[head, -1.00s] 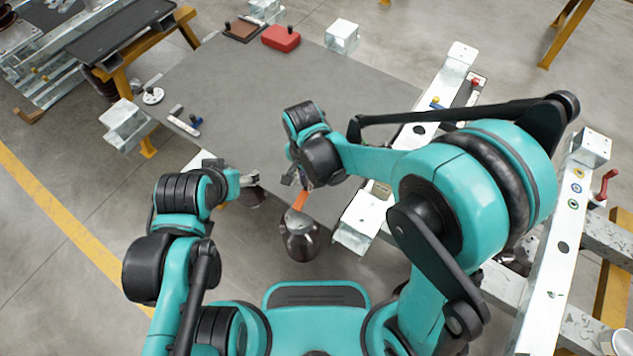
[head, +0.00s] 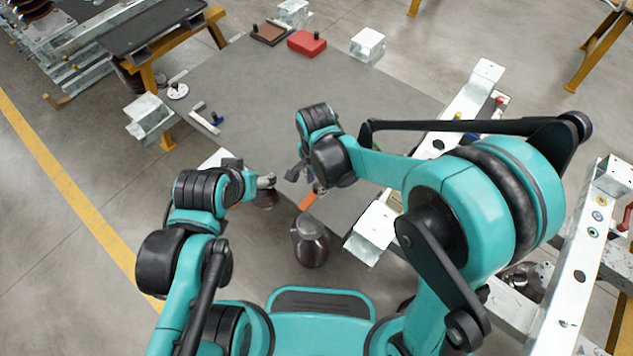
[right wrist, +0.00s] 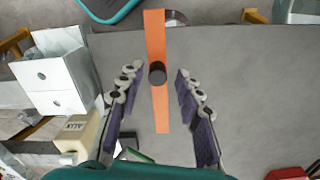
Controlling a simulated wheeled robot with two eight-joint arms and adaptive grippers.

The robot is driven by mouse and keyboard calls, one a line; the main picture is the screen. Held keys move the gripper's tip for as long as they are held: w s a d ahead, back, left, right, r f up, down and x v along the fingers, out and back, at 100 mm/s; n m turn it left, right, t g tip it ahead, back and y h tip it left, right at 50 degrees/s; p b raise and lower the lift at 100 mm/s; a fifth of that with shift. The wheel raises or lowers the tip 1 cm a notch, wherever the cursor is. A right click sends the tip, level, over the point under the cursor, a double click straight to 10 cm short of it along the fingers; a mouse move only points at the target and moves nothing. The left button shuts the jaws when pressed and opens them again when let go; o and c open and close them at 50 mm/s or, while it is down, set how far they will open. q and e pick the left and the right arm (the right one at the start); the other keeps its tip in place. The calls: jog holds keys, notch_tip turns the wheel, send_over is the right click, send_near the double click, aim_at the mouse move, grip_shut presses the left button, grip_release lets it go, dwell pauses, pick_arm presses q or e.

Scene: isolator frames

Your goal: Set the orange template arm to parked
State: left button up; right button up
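The orange template arm (right wrist: 157,60) is a flat strip with a dark round knob (right wrist: 157,73), seen in the right wrist view. In the head view part of the orange arm (head: 308,201) shows at the table's near edge, below my right gripper. My right gripper (head: 305,180) is open; in the right wrist view its two fingers (right wrist: 160,88) stand apart on either side of the strip and knob, with gaps on both sides. My left gripper (head: 266,182) is to the left, at the table's near edge, apart from the orange arm; its fingers are too small to read.
The grey table (head: 260,90) is mostly clear. A red block (head: 307,43) and a brown tray (head: 271,33) lie at its far edge. A cream block marked AUX (right wrist: 78,135) and a metal bracket (right wrist: 50,75) stand left in the right wrist view.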

aim_at(316, 185)
notch_tip(316, 185, up, 12)
dwell(0.7)
dwell(0.4)
jog(key=s+d+n+t, duration=0.3)
jog(key=d+n, duration=0.2)
jog(key=d, duration=0.6)
jog(key=s+d+r+n+t, duration=0.1)
jog(key=s+d+n+t, duration=0.3)
jog(key=d, duration=0.6)
jog(key=shift+s+d+r+n, duration=0.2)
jog(key=shift+d+n, duration=0.15)
jog(key=shift+n, duration=0.15)
dwell(0.5)
